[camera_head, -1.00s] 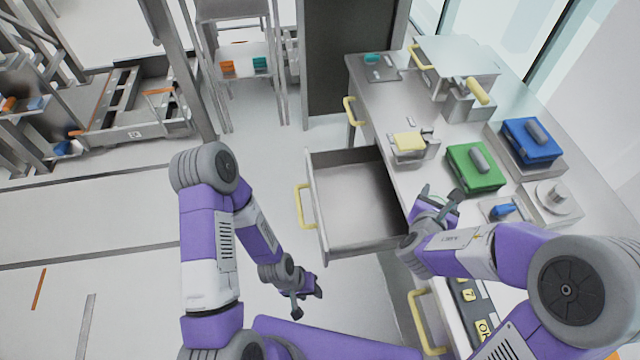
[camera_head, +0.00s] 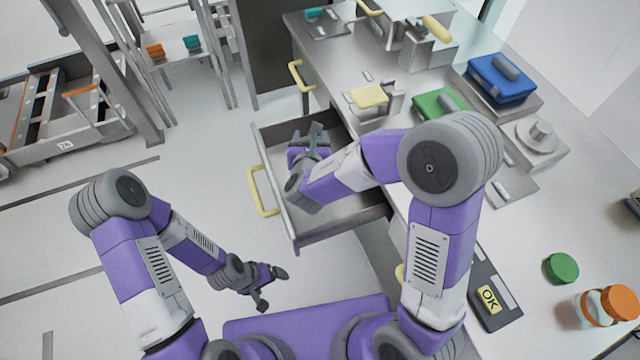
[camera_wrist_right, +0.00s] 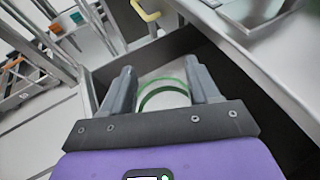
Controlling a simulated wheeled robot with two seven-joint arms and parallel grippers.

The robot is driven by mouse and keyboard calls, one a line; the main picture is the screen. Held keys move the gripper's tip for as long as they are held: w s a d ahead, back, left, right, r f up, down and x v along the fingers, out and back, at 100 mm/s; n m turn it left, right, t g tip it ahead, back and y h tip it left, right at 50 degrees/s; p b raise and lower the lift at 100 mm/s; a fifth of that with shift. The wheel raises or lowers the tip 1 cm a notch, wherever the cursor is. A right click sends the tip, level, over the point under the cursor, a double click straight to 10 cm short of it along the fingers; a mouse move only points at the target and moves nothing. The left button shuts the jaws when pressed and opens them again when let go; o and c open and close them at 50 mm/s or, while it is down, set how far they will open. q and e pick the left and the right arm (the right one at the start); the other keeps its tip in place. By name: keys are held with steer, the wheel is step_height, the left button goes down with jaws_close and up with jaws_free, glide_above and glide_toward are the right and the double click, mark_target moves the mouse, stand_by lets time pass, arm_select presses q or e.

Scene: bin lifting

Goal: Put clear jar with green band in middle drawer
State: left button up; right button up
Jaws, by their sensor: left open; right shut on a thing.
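The clear jar with the green band (camera_wrist_right: 164,94) shows in the right wrist view between my fingers; its green ring and see-through body are visible. My right gripper (camera_wrist_right: 160,88) is shut on it. In the head view my right gripper (camera_head: 316,140) is over the inside of the open drawer, near its back left part, and the jar is hard to make out there. The middle drawer (camera_head: 273,180) is pulled out, with a yellow handle on its front. Its visible floor is bare.
On the counter (camera_head: 440,85) stand a blue case (camera_head: 497,80), a green case (camera_head: 432,103) and a device with a yellow pad (camera_head: 369,96). A green-lidded item (camera_head: 561,268) and an orange-lidded jar (camera_head: 607,306) are at lower right. Floor left of the drawer is clear.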

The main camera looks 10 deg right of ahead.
step_height(320, 180, down, 10)
steer(key=b, duration=0.4)
steer(key=shift+a+f, duration=0.1)
steer(key=shift+a, duration=0.05)
steer(key=o, duration=1.3)
